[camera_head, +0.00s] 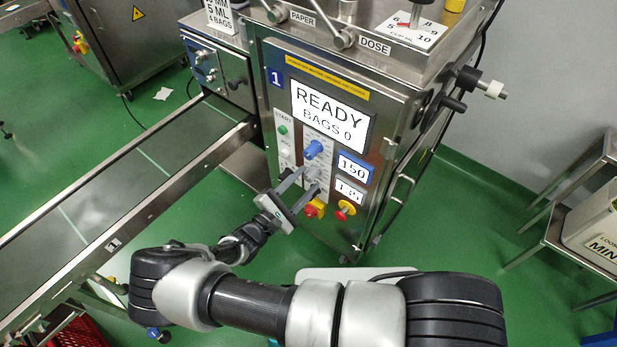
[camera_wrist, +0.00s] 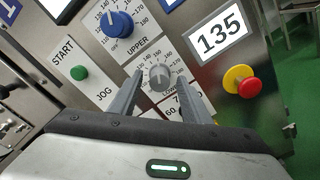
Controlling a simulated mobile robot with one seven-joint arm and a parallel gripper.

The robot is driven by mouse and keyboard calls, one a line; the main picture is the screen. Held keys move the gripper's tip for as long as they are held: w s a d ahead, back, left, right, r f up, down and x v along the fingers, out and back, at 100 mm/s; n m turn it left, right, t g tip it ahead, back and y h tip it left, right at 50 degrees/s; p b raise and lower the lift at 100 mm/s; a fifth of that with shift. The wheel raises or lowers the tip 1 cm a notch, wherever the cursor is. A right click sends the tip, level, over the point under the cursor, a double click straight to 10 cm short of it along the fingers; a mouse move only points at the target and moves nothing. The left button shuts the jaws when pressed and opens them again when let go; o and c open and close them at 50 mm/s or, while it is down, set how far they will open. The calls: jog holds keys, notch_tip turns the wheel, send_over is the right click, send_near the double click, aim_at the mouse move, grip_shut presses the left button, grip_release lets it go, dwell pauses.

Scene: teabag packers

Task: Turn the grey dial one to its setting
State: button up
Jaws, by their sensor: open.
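The grey dial (camera_wrist: 159,75) is on the front panel of the machine marked 1 (camera_head: 276,78), below the blue dial (camera_wrist: 118,24) marked UPPER. A numbered scale rings the grey dial. My gripper (camera_wrist: 160,82) is open, with one finger on each side of the grey dial; I cannot tell whether they touch it. A display (camera_wrist: 222,36) reads 135 in the wrist view. The display above it (camera_head: 354,168) reads 150.
The green START button (camera_wrist: 79,72) is left of the dials. A red and yellow button (camera_head: 346,210) and a red and yellow switch (camera_head: 315,208) sit low on the panel. A conveyor (camera_head: 130,170) runs along the left. A READY screen (camera_head: 328,112) is above.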

jog(key=v, duration=1.5)
jog(key=w+d+r+m+g+y, duration=0.15)
jog(key=d+r+m+g, duration=0.3)
jog(key=r, duration=0.45)
jog(key=d+r+m+g+y, duration=0.2)
jog(key=d+r+m+g, duration=0.25)
jog(key=r, duration=0.45)
jog(key=d+r+m+g+y, duration=0.2)
jog(key=d+r+m+g, duration=0.25)
jog(key=r, duration=0.45)
jog(key=s+d+r+m+t+y, duration=0.3)
jog(key=s+d+r, duration=0.3)
jog(key=r, duration=0.2)
jog(key=s+d+r+m+t+y, duration=0.25)
jog(key=s+d+r, duration=0.25)
jog(key=r, duration=0.3)
notch_tip(320, 180, up, 18)
jog(key=p, duration=1.8)
jog(key=shift+g, duration=0.3)
jog(key=shift+w+r, duration=0.1)
